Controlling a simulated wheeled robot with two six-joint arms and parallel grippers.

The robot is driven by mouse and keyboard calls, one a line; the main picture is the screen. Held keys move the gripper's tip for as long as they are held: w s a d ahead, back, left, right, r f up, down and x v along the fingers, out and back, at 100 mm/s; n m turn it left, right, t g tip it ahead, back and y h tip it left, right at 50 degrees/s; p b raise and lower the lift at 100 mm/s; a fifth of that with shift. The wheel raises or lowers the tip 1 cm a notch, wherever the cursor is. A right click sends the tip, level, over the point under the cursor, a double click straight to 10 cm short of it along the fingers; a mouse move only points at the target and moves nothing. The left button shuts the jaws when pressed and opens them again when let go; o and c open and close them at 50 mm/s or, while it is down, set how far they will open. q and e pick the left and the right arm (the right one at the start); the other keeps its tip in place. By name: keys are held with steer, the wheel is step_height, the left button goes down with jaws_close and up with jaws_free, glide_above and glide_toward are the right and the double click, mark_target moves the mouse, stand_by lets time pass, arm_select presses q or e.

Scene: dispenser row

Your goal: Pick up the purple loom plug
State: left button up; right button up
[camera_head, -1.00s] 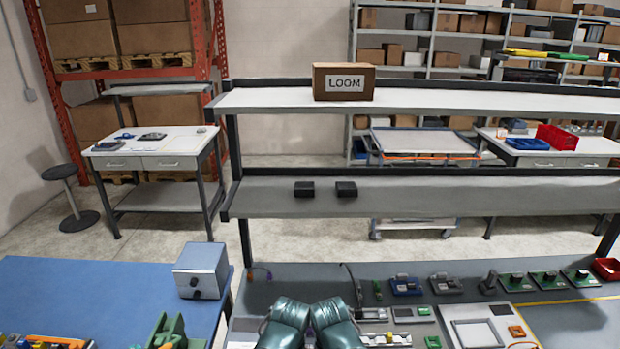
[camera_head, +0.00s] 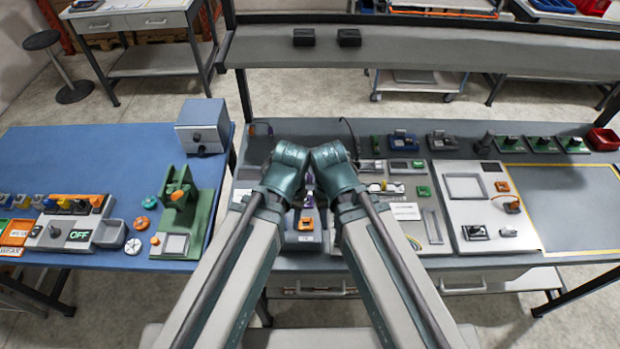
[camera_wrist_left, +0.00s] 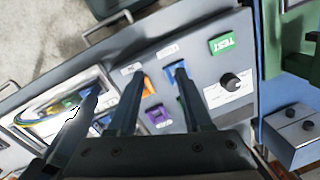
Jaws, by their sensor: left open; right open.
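In the head view a small purple piece (camera_head: 308,200) shows in the gap between my two forearms, just behind an orange piece (camera_head: 306,224). In the left wrist view a purple block (camera_wrist_left: 158,115) sits on a grey panel, beside an orange block (camera_wrist_left: 147,87) and a blue one (camera_wrist_left: 171,72). I cannot tell whether it is the loom plug or a socket. My left gripper (camera_wrist_left: 158,80) is open above this panel, with the purple block between its fingers in the picture, not held. My right gripper (camera_head: 319,186) is open, its fingers mostly hidden by the wrist.
The grey panel also carries a green TEST button (camera_wrist_left: 222,44) and a black knob (camera_wrist_left: 231,81). A grey box (camera_head: 202,126) and a green press (camera_head: 183,205) stand on the blue table at left. A shelf (camera_head: 430,55) spans the bench behind. A taped-off area (camera_head: 570,205) at right is clear.

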arm_select(q)
steer(key=shift+o, duration=0.2)
step_height(320, 180, up, 8)
steer(key=f+m+h+p, duration=0.1)
steer(key=m+p, duration=0.7)
steer(key=m, duration=0.6)
glide_above(310, 175)
arm_select(e)
step_height(310, 175, up, 8)
arm_select(q)
steer(key=shift+m, duration=0.3)
steer(key=f+b, duration=0.8)
steer(key=b, duration=0.1)
steer(key=shift+d+f, duration=0.1)
steer(key=shift+d, duration=0.1)
arm_select(e)
step_height(310, 175, down, 9)
arm_select(q)
steer(key=f+b, duration=0.5)
steer(key=shift+w+a+f, duration=0.1)
steer(key=shift+a+f, duration=0.05)
steer(key=shift+a, duration=0.05)
arm_select(e)
step_height(310, 175, down, 5)
steer(key=shift+f, duration=0.2)
steer(key=shift+r, duration=0.1)
